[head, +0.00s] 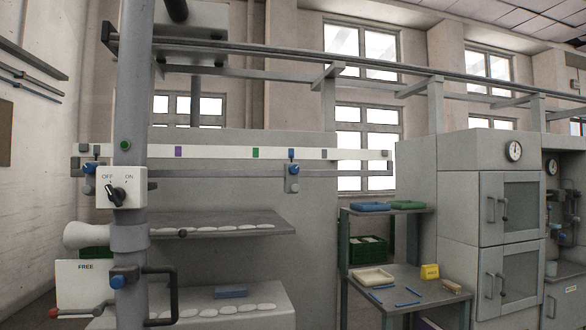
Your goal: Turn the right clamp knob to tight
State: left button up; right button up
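A pale horizontal rail (215,152) runs across the machine in the head view. The right clamp (292,184) hangs on it, right of a green mark (255,153). It has one blue knob (291,154) at the rail and another blue knob (294,170) just below. I cannot tell how tight either is. The left clamp has a blue knob (89,168) and sits near the rail's left end, partly behind the grey post. Neither of my grippers is in view, and nothing touches the right clamp.
The grey post (132,70) stands close in front, carrying an OFF/ON switch box (133,196) and a lower blue knob (117,282). A shelf (215,222) juts out below the rail. A side table (410,288) with trays and grey cabinets (458,205) stand at right.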

aim_at(293, 168)
jog(key=z, duration=0.5)
jog(key=i, duration=0.6)
jog(key=z, duration=0.6)
jog(key=i, duration=0.95)
jog(key=u, duration=0.4)
